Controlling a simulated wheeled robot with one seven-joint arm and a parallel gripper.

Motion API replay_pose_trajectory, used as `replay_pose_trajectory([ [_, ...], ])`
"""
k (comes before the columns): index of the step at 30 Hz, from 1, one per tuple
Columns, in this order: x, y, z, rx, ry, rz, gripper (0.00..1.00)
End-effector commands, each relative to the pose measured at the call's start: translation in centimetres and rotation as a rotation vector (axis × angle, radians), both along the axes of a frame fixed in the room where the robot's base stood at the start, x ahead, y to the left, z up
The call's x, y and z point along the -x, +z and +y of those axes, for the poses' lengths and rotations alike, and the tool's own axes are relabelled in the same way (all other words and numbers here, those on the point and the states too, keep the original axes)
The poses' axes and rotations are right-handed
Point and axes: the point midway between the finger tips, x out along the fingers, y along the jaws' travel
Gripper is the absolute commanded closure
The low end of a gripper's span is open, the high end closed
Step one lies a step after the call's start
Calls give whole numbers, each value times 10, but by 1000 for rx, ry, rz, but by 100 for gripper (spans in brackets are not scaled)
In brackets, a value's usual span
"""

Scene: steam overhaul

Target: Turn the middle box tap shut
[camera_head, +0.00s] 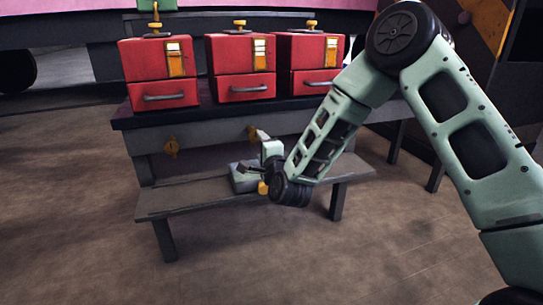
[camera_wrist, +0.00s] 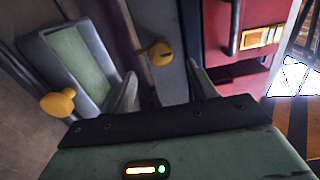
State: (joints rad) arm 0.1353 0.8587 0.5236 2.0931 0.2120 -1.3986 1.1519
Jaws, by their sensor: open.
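Three red boxes stand in a row on a dark bench. The middle red box (camera_head: 240,68) has a yellow tap (camera_head: 239,25) upright on its lid, with a yellow latch and a grey handle on its front. My gripper (camera_head: 254,152) is low in front of the bench, just above the lower shelf, well below and apart from that tap. In the wrist view my gripper (camera_wrist: 160,72) is open, with nothing between its fingers. A yellow knob (camera_wrist: 158,52) on the grey bench front shows beyond the fingertips. The middle box's tap is not identifiable in the wrist view.
The left red box (camera_head: 158,74) and right red box (camera_head: 309,65) flank the middle one closely. A grey box (camera_head: 240,180) with a yellow knob (camera_wrist: 57,103) sits on the lower shelf (camera_head: 190,198), close to my gripper. Open floor lies in front.

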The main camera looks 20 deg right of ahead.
Motion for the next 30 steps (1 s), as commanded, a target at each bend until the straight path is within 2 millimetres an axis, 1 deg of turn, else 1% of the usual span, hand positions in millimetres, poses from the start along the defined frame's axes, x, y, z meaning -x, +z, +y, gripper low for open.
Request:
replay_pose_trajectory([
  [1,13,3,1,1,2,4,43],
  [6,50,1,1,0,2,5,43],
  [9,66,1,1,0,2,4,43],
  [12,78,0,0,0,1,3,43],
  [18,87,-1,0,-1,-1,1,43],
  [30,87,0,0,-1,0,1,43],
])
